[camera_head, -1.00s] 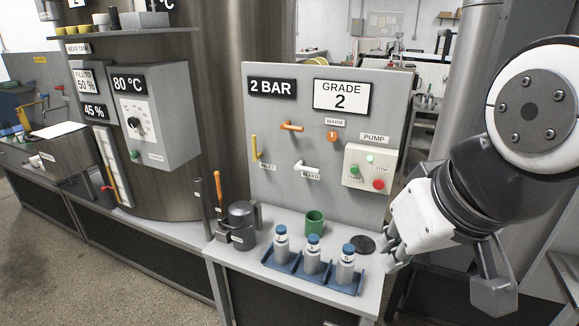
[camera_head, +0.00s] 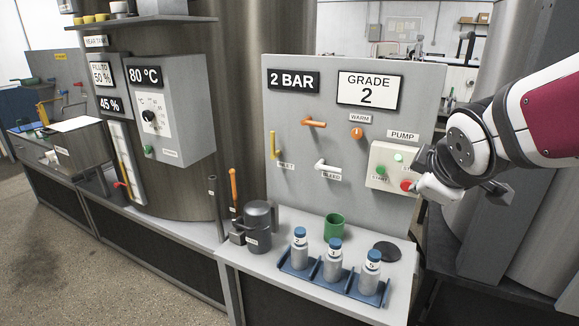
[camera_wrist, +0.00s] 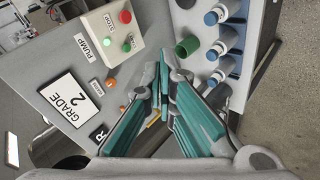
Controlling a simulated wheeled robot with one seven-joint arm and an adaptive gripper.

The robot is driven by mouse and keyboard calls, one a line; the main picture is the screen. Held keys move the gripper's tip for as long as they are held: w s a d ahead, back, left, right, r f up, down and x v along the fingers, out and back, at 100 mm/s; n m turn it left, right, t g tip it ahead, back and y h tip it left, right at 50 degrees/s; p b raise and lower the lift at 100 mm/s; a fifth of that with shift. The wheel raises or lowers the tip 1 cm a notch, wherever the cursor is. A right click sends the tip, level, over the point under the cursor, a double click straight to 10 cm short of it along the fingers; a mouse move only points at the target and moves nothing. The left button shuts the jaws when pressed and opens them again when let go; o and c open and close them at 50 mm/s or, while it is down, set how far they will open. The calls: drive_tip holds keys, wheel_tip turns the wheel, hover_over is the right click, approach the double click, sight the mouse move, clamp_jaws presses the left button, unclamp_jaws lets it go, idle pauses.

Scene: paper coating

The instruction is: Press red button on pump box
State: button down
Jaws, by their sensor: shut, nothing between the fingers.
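The pump box (camera_head: 388,164) is a pale box on the right of the grey panel. Its red button (camera_head: 406,185) is at the lower right, beside a green start button (camera_head: 380,170) and below a green lamp (camera_head: 398,157). In the wrist view the box (camera_wrist: 105,36) is at the upper left, with the red button (camera_wrist: 125,16) near the top edge. My gripper (camera_head: 418,187) is just right of the red button in the head view; contact cannot be told there. In the wrist view its teal fingers (camera_wrist: 161,70) are shut and empty, apart from the button in the picture.
A blue rack (camera_head: 322,283) with several blue-capped bottles stands on the bench below, near a green cup (camera_head: 333,227) and a black disc (camera_head: 387,251). Orange (camera_head: 314,122) and white (camera_head: 327,169) handles stick out from the panel left of the box.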

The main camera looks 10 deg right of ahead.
sight(407, 186)
drive_tip(key=w+d+f+n+t+y+b, duration=0.3)
drive_tip(key=w+d+f+n+b, duration=0.2)
drive_tip(key=w+f+n, duration=0.4)
drive_tip(key=w+d+f+n+t+y+b, duration=0.3)
drive_tip(key=w+d+f+n+t+b, duration=0.1)
drive_tip(key=w+f+n, duration=0.5)
wheel_tip(407, 186, down, 2)
drive_tip(key=d+n+b, duration=0.1)
drive_tip(key=n, duration=0.3)
drive_tip(key=shift+w+d+y, duration=0.15)
drive_tip(key=shift+w+y, duration=0.25)
drive_tip(key=shift+w+f, duration=0.1)
drive_tip(key=w+d+b, duration=0.1)
drive_tip(key=w+d, duration=0.4)
drive_tip(key=w, duration=0.2)
drive_tip(key=shift+w+b, duration=0.2)
drive_tip(key=shift+b, duration=0.1)
drive_tip(key=shift+w+d, duration=0.2)
drive_tip(key=shift+w, duration=0.05)
